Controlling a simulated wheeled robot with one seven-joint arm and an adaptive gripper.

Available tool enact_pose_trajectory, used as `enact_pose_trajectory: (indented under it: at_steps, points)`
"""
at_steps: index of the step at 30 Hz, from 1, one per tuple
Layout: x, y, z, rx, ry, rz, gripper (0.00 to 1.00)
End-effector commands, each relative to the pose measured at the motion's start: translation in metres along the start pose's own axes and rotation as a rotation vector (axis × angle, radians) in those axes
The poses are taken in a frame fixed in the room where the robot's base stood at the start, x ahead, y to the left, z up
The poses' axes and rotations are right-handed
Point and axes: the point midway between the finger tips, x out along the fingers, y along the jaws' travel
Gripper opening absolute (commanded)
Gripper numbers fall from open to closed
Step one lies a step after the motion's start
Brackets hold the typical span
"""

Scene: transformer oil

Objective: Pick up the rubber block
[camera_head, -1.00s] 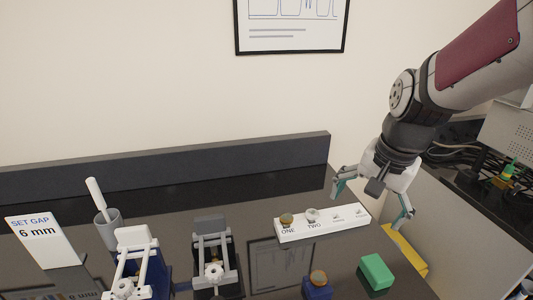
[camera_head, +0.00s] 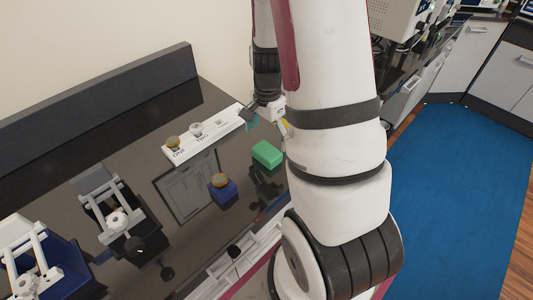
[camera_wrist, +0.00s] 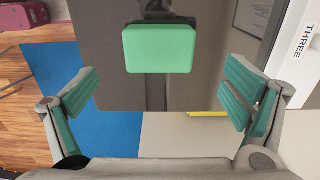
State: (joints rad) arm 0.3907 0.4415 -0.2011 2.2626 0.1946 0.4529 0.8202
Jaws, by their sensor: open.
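The rubber block is the green block (camera_head: 267,154) lying on the black bench top near its right edge. In the wrist view the green block (camera_wrist: 160,48) is at the top centre, ahead of and between the fingers. My gripper (camera_wrist: 160,98) is open and empty, with teal pads spread to both sides. In the head view my gripper (camera_head: 262,115) is partly hidden by my arm, just behind the block. The block looks untouched.
A white labelled strip (camera_head: 208,137) with small round pieces stands behind the block. A blue block with a round brown-topped piece (camera_head: 221,187) sits to the left. Two clamp-like fixtures (camera_head: 112,205) (camera_head: 28,258) stand farther left. A blue floor mat (camera_head: 455,170) lies right of the bench.

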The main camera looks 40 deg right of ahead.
Motion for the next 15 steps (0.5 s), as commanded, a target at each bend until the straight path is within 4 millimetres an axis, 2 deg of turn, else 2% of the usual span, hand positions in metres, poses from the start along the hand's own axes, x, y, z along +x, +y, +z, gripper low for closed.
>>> enact_pose_trajectory:
  at_steps: [3,8,15]
  points:
    - [0.012,0.001,0.001,0.000,-0.002,0.001,0.94]
    - [0.018,0.001,0.001,-0.001,-0.001,0.000,0.94]
    - [0.046,0.004,0.003,-0.001,-0.004,0.004,0.94]
